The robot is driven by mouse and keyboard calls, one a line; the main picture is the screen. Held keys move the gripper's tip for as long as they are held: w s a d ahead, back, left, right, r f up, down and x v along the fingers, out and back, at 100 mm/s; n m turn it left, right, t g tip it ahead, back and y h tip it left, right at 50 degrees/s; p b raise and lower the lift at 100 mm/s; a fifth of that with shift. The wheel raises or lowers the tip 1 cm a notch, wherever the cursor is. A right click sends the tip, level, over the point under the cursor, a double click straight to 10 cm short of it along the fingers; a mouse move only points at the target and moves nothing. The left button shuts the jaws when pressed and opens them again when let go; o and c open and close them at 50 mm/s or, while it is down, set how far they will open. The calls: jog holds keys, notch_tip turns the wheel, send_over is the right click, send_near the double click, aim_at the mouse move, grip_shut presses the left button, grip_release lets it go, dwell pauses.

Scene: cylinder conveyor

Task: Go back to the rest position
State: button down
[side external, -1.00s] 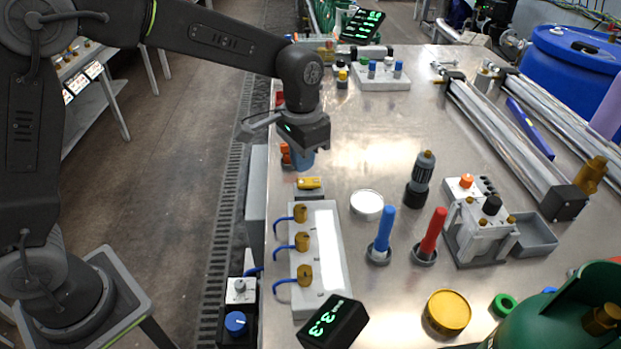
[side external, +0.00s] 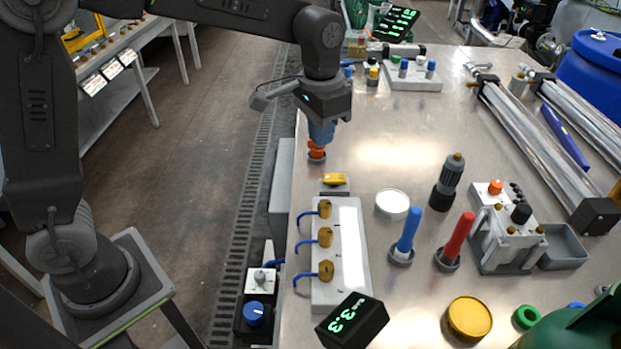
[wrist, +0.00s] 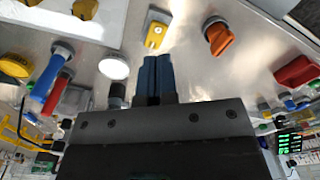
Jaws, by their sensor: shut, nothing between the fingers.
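My gripper (side external: 321,138) hangs from my arm near the left edge of the metal table, pointing down. Its blue fingers (wrist: 158,75) are pressed together in the wrist view, with nothing between them. In the side view the fingers are seen in front of or just above an orange knob (side external: 316,153); the exact gap cannot be told. In the wrist view the orange knob (wrist: 221,40) lies to the right of the fingertips, apart from them. A yellow block (side external: 335,179) sits on a small grey base nearer the camera.
A grey panel with yellow valves (side external: 325,240) lies along the left edge. A blue cylinder (side external: 409,230) and a red cylinder (side external: 458,238) stand upright to its right. A dark cylinder (side external: 448,182) stands further back. Table space right of my gripper is clear.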

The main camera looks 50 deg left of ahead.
jog(key=s+a+r+n+t, duration=0.1)
jog(key=s+a+t, duration=0.1)
jog(key=s, duration=0.8)
jog(key=s+a+r+n+t, duration=0.1)
jog(key=s+a, duration=0.4)
jog(key=s, duration=0.5)
jog(key=shift+s+a+r+n+t, duration=0.35)
jog(key=shift+r+t, duration=0.3)
jog(key=shift+t, duration=0.45)
jog(key=shift+w+d, duration=0.1)
jog(key=w+d+r+m+g, duration=0.1)
jog(key=w+d+r+m, duration=0.15)
jog(key=w, duration=0.35)
jog(key=w+d+r+m+g, duration=0.1)
jog(key=w+r+m+g, duration=0.15)
jog(key=w, duration=0.35)
jog(key=w+d+f+m+g, duration=0.1)
jog(key=w+d+m, duration=0.1)
jog(key=w, duration=0.3)
jog(key=w+d+f+m+g, duration=0.1)
jog(key=w+d+m, duration=0.1)
jog(key=w+d, duration=0.2)
jog(key=shift+w+d+f, duration=0.25)
jog(key=shift+w+d, duration=0.05)
jog(key=shift+w, duration=0.95)
